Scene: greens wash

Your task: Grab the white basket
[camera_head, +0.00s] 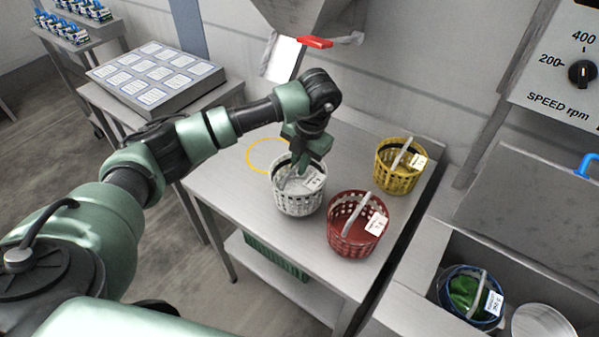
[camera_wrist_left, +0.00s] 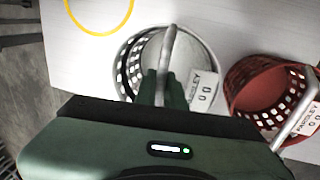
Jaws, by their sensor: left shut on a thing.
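The white basket (camera_head: 297,200) stands on the steel table, just in front of a yellow ring marked on the tabletop. It has a label and a handle over its top. My left gripper (camera_head: 306,160) reaches down over it from above. In the left wrist view the gripper (camera_wrist_left: 162,88) is shut on the handle of the white basket (camera_wrist_left: 207,48). The basket looks upright and seems to rest on the table. My right gripper does not show in either view.
A red basket (camera_head: 352,240) stands close at the right of the white one. A yellow basket (camera_head: 400,168) is farther back right. The yellow ring (camera_head: 251,157) is partly hidden. A blue basket with greens (camera_head: 464,296) sits in the sink area. A steel hopper (camera_head: 305,14) hangs above.

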